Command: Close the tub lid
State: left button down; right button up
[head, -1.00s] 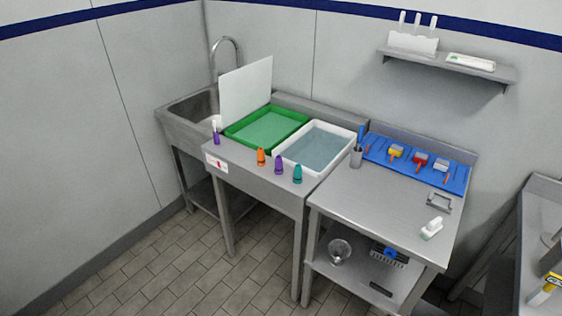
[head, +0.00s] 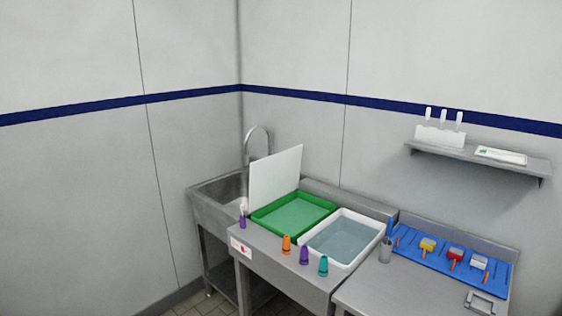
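A green tub (head: 293,215) sits on the steel counter beside the sink. A white flat panel (head: 275,174), which looks like its lid, stands upright along the tub's left edge. A white tub (head: 343,238) holding bluish liquid sits to the right of the green one and has no lid on it. Neither of my grippers is in the head view.
Orange (head: 286,244), purple (head: 304,255) and teal (head: 323,265) cones stand along the counter's front edge. A purple-based brush (head: 242,216) stands at the front left. A sink (head: 220,200) is at left. A grey cup (head: 385,250) and a blue mat (head: 450,266) are at right.

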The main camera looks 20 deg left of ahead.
aim_at(272, 178)
jog(key=i+j+z, duration=0.15)
jog(key=j+z, duration=1.05)
jog(key=j, duration=1.85)
